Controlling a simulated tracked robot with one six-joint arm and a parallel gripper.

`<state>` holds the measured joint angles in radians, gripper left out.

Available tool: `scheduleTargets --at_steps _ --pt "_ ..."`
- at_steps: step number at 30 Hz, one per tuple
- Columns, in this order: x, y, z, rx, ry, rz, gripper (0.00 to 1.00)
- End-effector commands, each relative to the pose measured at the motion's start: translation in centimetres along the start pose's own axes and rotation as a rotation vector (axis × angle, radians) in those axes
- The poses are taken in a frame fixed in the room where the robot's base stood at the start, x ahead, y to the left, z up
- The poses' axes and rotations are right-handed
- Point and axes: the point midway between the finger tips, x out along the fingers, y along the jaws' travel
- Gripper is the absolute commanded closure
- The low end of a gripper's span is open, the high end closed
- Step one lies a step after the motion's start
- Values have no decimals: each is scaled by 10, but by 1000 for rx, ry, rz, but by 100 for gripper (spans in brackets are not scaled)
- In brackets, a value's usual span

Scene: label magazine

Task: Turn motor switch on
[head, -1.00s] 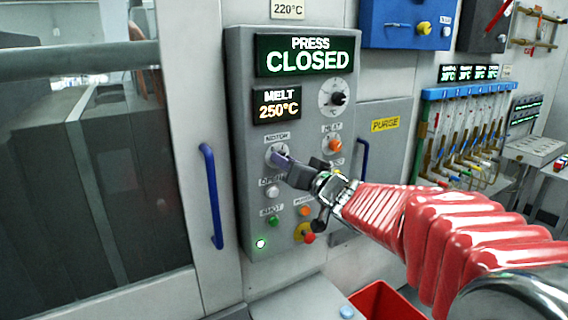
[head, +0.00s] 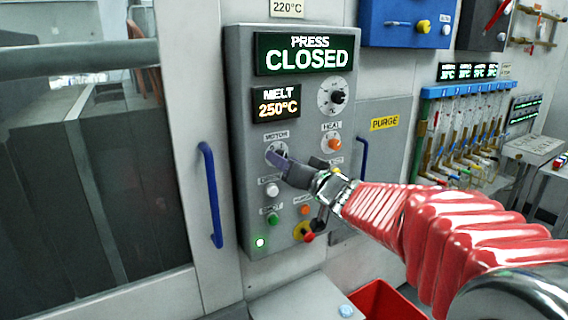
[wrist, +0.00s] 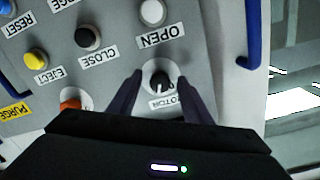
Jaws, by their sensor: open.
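The motor switch is a dark knob with a white pointer line on a light round dial (wrist: 160,82), above its MOTOR label in the wrist view. In the head view its dial (head: 272,149) shows under the MOTOR label, and my gripper partly hides it. My gripper (wrist: 158,78) is open, with one dark finger on each side of the knob. A gap shows between each finger and the knob in the wrist view. In the head view the gripper (head: 280,160) reaches the panel from the right. Whether the fingertips touch the panel I cannot tell.
The grey panel (head: 240,110) also bears a white OPEN button (wrist: 152,12), a dark CLOSE button (wrist: 88,38), an orange HEAT knob (head: 334,144) and a red-and-yellow stop button (head: 308,236). A blue door handle (head: 211,195) stands to the left.

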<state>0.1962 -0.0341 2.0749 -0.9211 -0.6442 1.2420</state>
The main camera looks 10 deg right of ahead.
Motion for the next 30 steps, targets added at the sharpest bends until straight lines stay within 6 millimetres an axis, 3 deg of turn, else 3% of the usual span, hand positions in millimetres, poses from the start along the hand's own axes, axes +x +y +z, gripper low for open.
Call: scheduleTargets --at_steps 8,30 --pt "-22 0 -1 -1 3 0 55" --pt "-121 1 0 -2 1 3 55"
